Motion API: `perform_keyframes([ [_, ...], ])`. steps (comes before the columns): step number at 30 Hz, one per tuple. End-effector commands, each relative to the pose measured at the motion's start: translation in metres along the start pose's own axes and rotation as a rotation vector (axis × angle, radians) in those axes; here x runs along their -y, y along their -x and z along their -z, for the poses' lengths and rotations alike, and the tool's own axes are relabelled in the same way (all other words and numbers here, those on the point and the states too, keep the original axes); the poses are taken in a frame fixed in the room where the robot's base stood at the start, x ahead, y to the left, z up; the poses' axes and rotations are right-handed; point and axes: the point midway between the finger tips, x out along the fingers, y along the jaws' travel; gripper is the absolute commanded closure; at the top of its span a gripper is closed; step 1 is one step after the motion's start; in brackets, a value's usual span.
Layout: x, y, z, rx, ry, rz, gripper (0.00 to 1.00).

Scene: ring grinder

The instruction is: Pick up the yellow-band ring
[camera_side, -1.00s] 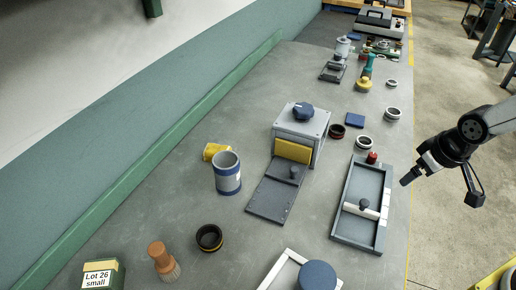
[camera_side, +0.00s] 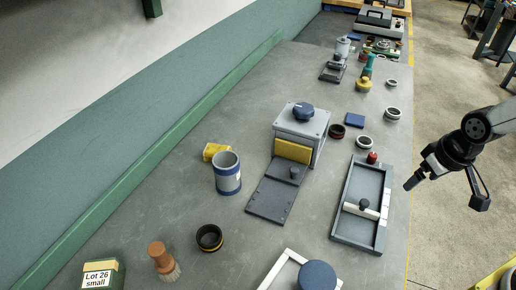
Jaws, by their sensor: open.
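The yellow-band ring (camera_side: 209,238) is a dark ring with a thin yellow band. It lies flat on the grey bench at the lower left of the middle, between the blue-grey cup and the brush. My gripper (camera_side: 409,186) is at the right, past the bench's right edge and beside the grey tray, far from the ring. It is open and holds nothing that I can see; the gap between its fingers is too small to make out.
A blue-grey cup (camera_side: 227,174) stands behind the ring and a brush (camera_side: 162,261) stands in front. The grinder box (camera_side: 300,130) with its dark plate (camera_side: 270,206) and the grey tray (camera_side: 347,229) lie between my gripper and the ring. Other rings (camera_side: 364,143) lie further back.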

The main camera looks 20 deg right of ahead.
Motion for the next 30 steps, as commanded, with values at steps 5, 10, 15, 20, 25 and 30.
perform_keyframes([
  [5, 0.0, 0.0, 0.0, 0.0, 0.0, 0.0, 0.0],
  [10, 0.0, 0.0, 0.0, 0.0, -0.001, 0.0, 0.0],
  [15, 0.005, -0.003, 0.003, 0.016, -0.031, 0.014, 0.0],
  [20, 0.021, -0.011, 0.01, 0.069, -0.126, 0.056, 0.0],
  [25, 0.054, -0.025, 0.022, 0.169, -0.292, 0.131, 0.0],
  [30, 0.098, -0.042, 0.035, 0.295, -0.484, 0.219, 0.0],
])
